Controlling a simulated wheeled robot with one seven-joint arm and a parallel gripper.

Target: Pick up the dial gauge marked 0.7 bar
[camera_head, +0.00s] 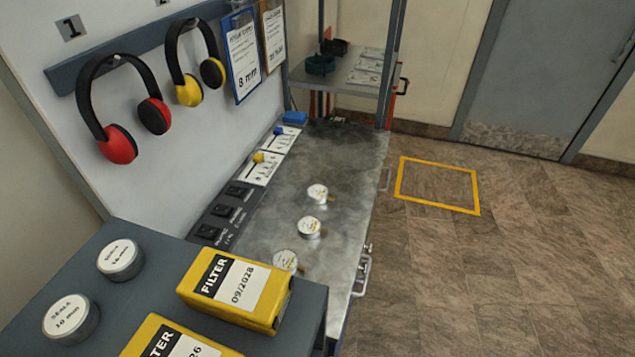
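Three small round dial gauges with white faces and brass stems lie in a row on the metal bench top (345,165). My gripper is not in view.
A raised grey shelf (120,290) in front holds yellow filter boxes (237,288) and round seal tins (120,260). Ear defenders (118,143) hang on the left panel. Black sockets (222,212) line the bench's left side. Floor to the right is clear, with a yellow square (437,207).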

